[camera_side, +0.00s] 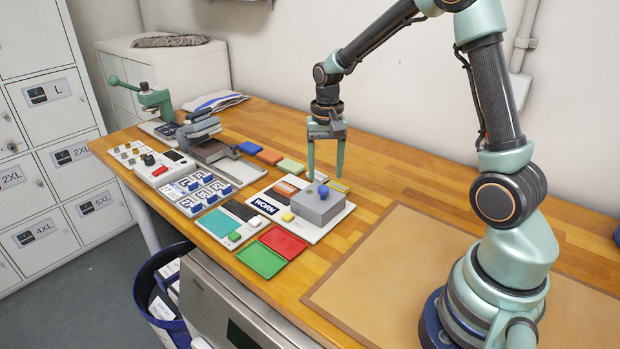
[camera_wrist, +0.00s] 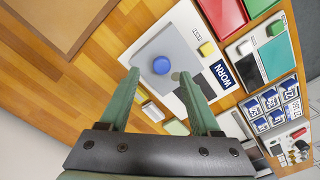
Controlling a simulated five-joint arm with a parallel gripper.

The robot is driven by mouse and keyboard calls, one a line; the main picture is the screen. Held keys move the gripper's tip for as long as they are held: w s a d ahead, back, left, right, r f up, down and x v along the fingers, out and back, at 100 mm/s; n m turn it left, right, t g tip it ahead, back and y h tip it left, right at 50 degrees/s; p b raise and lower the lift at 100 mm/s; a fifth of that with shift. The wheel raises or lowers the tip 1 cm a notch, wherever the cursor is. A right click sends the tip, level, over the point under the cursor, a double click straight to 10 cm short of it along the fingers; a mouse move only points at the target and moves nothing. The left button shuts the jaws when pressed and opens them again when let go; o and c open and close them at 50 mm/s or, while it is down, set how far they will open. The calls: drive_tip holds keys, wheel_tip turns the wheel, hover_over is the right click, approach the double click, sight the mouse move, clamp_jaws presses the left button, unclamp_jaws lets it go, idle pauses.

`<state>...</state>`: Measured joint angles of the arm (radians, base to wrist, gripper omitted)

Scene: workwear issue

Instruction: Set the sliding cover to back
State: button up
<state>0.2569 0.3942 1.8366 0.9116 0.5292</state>
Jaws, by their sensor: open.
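The sliding cover (camera_side: 316,207) is a grey block with a round blue knob (camera_side: 323,191) on top. It sits on a white board (camera_side: 285,224) marked WORN, at the board's right side. In the wrist view the cover (camera_wrist: 148,82) lies under the blue knob (camera_wrist: 161,65), and the knob shows between my fingertips. My gripper (camera_side: 326,177) is open and empty, pointing down, with its two fingers around or just above the knob. I cannot tell whether a finger touches it.
Green (camera_side: 261,261) and red (camera_side: 283,243) trays lie in front. A teal-and-black panel (camera_side: 218,223), blue-white counters and a green press (camera_side: 150,97) stand to the left. A tan mat (camera_side: 390,270) leaves free room at right.

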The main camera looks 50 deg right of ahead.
wheel_tip(320, 180, up, 8)
drive_tip(key=shift+f, duration=0.1)
idle(0.4)
drive_tip(key=s+a+r+n+t, duration=0.5)
drive_tip(key=s+a+r+n, duration=0.1)
drive_tip(key=s+a+n, duration=0.3)
drive_tip(key=s+a, duration=0.1)
drive_tip(key=s, duration=0.1)
drive_tip(key=shift+s+a+t, duration=0.25)
drive_tip(key=shift+s+t, duration=0.05)
